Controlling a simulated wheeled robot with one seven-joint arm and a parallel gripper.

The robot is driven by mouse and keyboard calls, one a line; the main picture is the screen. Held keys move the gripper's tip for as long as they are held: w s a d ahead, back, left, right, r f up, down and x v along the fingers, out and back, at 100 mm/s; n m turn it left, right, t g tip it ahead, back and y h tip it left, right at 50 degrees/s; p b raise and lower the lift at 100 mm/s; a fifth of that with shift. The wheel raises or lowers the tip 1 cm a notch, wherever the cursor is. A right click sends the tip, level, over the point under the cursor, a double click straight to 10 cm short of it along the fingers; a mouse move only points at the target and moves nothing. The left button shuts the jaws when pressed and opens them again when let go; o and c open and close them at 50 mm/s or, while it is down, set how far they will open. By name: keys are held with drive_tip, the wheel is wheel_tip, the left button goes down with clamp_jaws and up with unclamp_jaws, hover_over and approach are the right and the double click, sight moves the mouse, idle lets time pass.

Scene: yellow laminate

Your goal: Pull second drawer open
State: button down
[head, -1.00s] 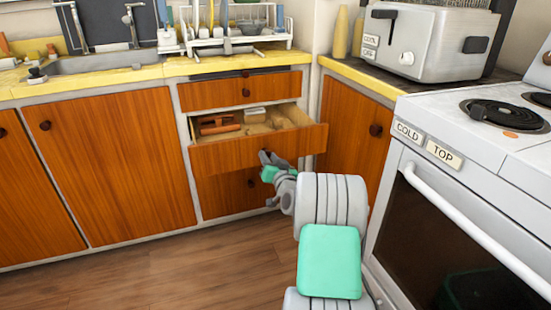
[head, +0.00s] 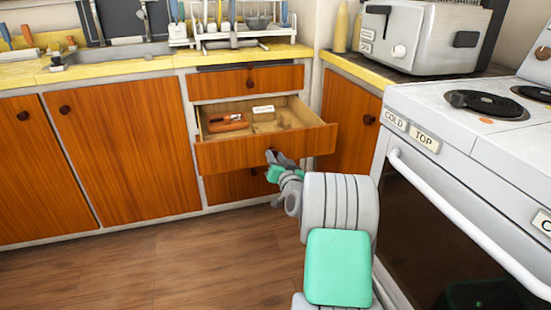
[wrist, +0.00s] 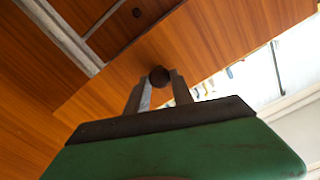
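The second drawer (head: 225,157) has a wooden front and is pulled well out below the closed top drawer (head: 212,86). Its open box shows an orange-brown item (head: 228,122) and a small white-labelled item (head: 263,109). My gripper (head: 273,156) is at the middle of the drawer front, at its knob. In the wrist view the dark round knob (wrist: 160,75) sits between the two grey fingertips of my gripper (wrist: 160,82), which are closed about it. The head view mostly hides the knob behind the fingers.
A lower drawer (head: 228,186) is closed beneath. A white stove (head: 440,180) with a long handle stands close to the right of my arm. Closed cabinets (head: 125,150) lie to the left. The wooden floor (head: 150,265) in front is clear.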

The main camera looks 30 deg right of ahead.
drive_tip(key=c, duration=1.1)
unclamp_jaws()
drive_tip(key=p+v, duration=0.1)
drive_tip(key=v, duration=0.6)
drive_tip(key=shift+s, duration=0.35)
drive_tip(key=shift+a+r+p, duration=0.1)
drive_tip(key=shift+a+p, duration=0.1)
drive_tip(key=shift+p, duration=0.1)
